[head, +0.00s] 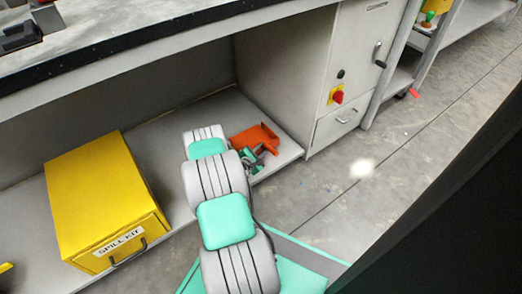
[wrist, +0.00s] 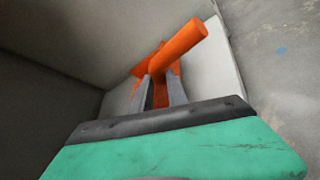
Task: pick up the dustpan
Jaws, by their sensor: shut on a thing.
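The orange dustpan (head: 256,138) is on the low grey shelf under the bench, near the cabinet's side. In the wrist view, the dustpan's round handle (wrist: 180,46) sticks up and to the right, and part of its pan shows behind the fingers. My gripper (head: 250,160) reaches in at the shelf's front edge. In the wrist view, my gripper (wrist: 160,92) has its two grey fingers closed on an orange part of the dustpan below the handle's end. Whether the dustpan still touches the shelf cannot be told.
A yellow spill kit box (head: 105,200) stands on the shelf to the left of my arm. A grey cabinet (head: 300,80) with a red knob rises just right of the dustpan. The bench top (head: 150,35) overhangs the shelf. Open floor (head: 400,150) lies to the right.

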